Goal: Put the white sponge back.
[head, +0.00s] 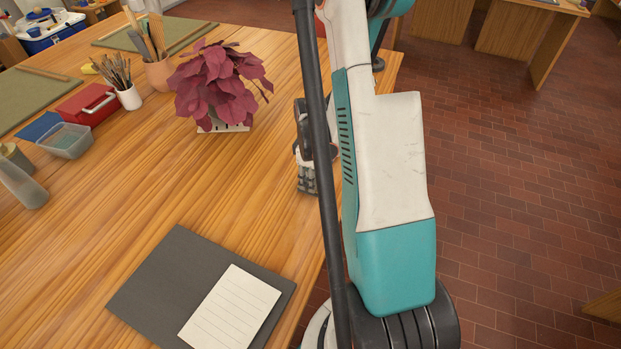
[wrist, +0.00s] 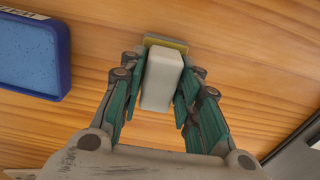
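The white sponge (wrist: 161,82) is a pale upright block in the middle of the wrist view. My gripper (wrist: 163,88) has its green-padded fingers on both sides of it, and they appear to press on it. A flat yellow-green piece (wrist: 166,43) shows just past the sponge's far end; I cannot tell if they touch. In the head view my gripper (head: 307,172) is low over the table's right edge, partly hidden by my arm. The sponge cannot be made out there.
A blue tray (wrist: 62,60) with a light blue inside lies left in the wrist view. A potted red-leaved plant (head: 218,85) stands left of my gripper. A dark mat (head: 155,280) with lined paper (head: 232,310) lies in front. The table (head: 130,185) between is clear.

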